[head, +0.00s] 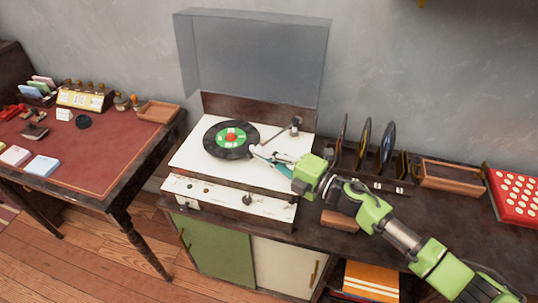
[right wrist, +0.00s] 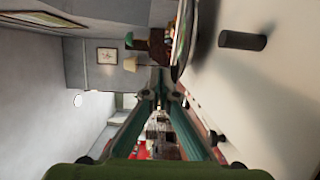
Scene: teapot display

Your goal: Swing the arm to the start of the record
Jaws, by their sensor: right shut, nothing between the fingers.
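The record (head: 212,145) is black with a green label and red centre. It lies on the white-topped record player (head: 195,158). The thin tonearm (head: 279,136) runs from its pivot (head: 295,124) at the back right towards the record's right edge. My right gripper (head: 256,151) has its teal fingers shut and empty, low over the deck at the record's right edge, close to the tonearm's free end. I cannot tell whether they touch. The right wrist view shows the fingers meeting (right wrist: 157,90) and the record's edge (right wrist: 182,38) beside them. My left gripper is out of view.
The clear lid (head: 250,55) stands open behind. A rack with upright records (head: 387,146) and a wooden tray (head: 450,176) stand to the right. A dark cylinder (right wrist: 242,40) sticks up from the deck. A red-topped desk (head: 90,165) stands left, across a gap.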

